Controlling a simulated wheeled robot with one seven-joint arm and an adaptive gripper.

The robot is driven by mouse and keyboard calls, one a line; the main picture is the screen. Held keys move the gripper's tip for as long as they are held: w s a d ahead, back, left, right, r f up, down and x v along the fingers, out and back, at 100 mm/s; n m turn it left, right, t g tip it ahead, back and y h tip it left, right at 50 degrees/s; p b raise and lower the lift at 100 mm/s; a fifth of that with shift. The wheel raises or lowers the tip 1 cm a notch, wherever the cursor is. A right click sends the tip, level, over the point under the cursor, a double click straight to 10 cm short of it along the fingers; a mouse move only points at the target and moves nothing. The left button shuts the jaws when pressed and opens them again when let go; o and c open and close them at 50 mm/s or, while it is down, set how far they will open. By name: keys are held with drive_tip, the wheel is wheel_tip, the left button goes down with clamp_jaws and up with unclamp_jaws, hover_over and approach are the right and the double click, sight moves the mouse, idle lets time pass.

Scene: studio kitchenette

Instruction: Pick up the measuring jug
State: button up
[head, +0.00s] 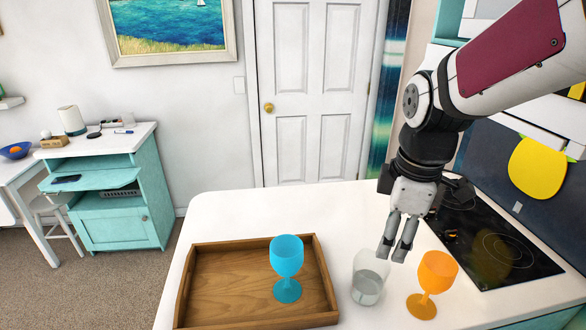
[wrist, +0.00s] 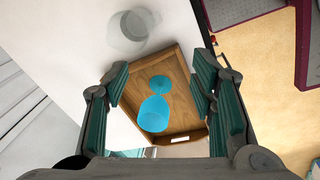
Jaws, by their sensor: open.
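The measuring jug (head: 368,280) is a clear, see-through vessel standing upright on the white counter, between the tray and an orange goblet. It also shows in the wrist view as a faint clear shape (wrist: 130,32) at the top left, outside the space between my fingers. My gripper (head: 394,252) is open and empty, pointing down, and in the head view its fingertips appear just above and to the right of the jug's rim. In the wrist view my open fingers (wrist: 160,82) frame the tray and blue goblet. I cannot see a handle on the jug clearly.
A wooden tray (head: 215,316) holding a blue goblet (head: 287,262) is left of the jug. The orange goblet (head: 436,278) stands close on the jug's right. A black cooktop (head: 505,255) lies further right. The counter (head: 240,212) behind the tray is clear.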

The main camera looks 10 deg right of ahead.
drive_tip(key=w+d+f+n+g, duration=0.2)
drive_tip(key=w+f+n, duration=0.1)
drive_tip(key=f+n, duration=0.25)
hover_over(381, 286)
drive_tip(key=f, duration=0.9)
drive_tip(key=shift+a, duration=0.35)
drive_tip(key=shift+d+f+p, duration=0.2)
drive_tip(key=shift+f+p, duration=0.1)
drive_tip(key=shift+f, duration=1)
drive_tip(key=shift+d+f+p, duration=0.15)
drive_tip(key=shift+f+p, duration=0.1)
drive_tip(key=shift+f, duration=1.05)
clamp_jaws()
